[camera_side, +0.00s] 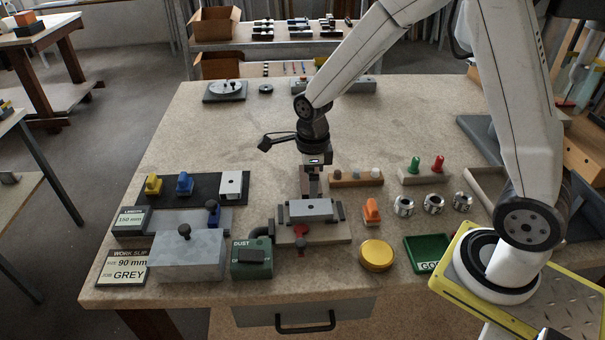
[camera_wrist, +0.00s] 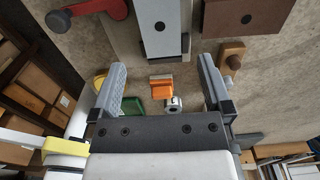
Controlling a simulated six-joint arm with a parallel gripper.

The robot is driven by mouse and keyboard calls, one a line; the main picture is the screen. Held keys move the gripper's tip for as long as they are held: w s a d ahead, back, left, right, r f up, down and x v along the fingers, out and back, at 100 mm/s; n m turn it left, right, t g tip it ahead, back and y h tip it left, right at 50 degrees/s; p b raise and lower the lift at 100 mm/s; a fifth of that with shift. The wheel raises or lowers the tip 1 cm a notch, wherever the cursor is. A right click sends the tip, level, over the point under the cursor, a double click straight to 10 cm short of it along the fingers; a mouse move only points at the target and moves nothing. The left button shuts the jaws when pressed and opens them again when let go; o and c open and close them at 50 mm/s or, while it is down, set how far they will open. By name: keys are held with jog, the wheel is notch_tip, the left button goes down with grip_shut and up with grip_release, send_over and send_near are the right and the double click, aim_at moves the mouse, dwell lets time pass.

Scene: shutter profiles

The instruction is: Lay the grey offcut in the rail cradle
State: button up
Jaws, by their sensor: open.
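I cannot tell for sure that this fixture is the rail cradle. The block also shows at the top of the wrist view (camera_wrist: 160,25), with dark grey rail pieces beside it. My gripper (camera_side: 312,192) is just above and behind the block in the side view. In the wrist view my gripper (camera_wrist: 162,78) is open, its fingers wide apart with nothing held between them. The side view does not show whether a finger touches the block.
A red knob (camera_side: 302,231) is at the fixture's front. A green dust box (camera_side: 251,258) and large grey box (camera_side: 187,256) stand left. An orange piece (camera_side: 371,210), yellow button (camera_side: 376,255) and green tray (camera_side: 428,250) are right. The bench's rear middle is mostly clear.

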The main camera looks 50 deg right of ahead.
jog(key=shift+r, duration=1.85)
jog(key=shift+s, duration=0.1)
jog(key=s+n+t, duration=0.1)
jog(key=s+n, duration=0.4)
jog(key=n, duration=0.8)
jog(key=s+n+t, duration=0.1)
jog(key=s+n, duration=0.4)
jog(key=n, duration=0.9)
jog(key=shift+f+t, duration=0.3)
